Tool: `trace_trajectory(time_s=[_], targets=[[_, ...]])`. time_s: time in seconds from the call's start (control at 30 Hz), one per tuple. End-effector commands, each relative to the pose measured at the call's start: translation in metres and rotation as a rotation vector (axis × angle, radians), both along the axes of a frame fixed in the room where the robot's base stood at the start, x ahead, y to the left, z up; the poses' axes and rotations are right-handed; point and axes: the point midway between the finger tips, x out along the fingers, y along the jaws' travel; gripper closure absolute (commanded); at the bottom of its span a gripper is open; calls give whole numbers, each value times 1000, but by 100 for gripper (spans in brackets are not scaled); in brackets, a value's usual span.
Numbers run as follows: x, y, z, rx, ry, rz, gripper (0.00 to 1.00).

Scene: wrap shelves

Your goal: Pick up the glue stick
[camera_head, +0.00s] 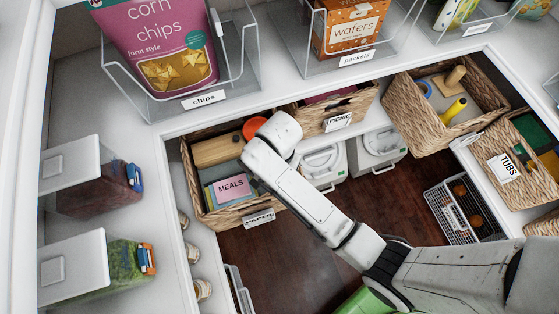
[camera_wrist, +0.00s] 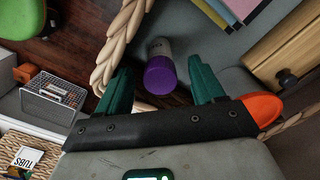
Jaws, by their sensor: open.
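In the wrist view the glue stick (camera_wrist: 160,68) has a purple cap and a pale grey body. It is inside a woven basket, close to the braided rim (camera_wrist: 118,35). My gripper (camera_wrist: 162,88) is open, with one green finger on each side of the glue stick in the picture. I see gaps between the stick and both fingers; its exact depth between them is unclear. In the head view my arm (camera_head: 305,195) reaches over the paper basket (camera_head: 232,218), and the glue stick and fingers are hidden.
The basket also holds a pink MEALS pad (camera_head: 231,187) and a wooden box (camera_head: 216,150). A picnic basket (camera_head: 339,112) and a larger basket (camera_head: 408,112) with a yellow tube stand beyond. A white shelf edge runs above.

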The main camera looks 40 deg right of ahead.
Motion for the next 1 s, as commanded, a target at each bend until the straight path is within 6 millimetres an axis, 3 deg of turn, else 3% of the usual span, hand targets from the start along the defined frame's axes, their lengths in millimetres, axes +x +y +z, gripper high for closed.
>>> trace_trajectory(time_s=[0.3, 0.63, 1.0], targets=[[1, -1, -43, 0, 1, 2, 32], [1, -1, -47, 0, -1, 1, 33], [1, -1, -47, 0, 0, 1, 68]])
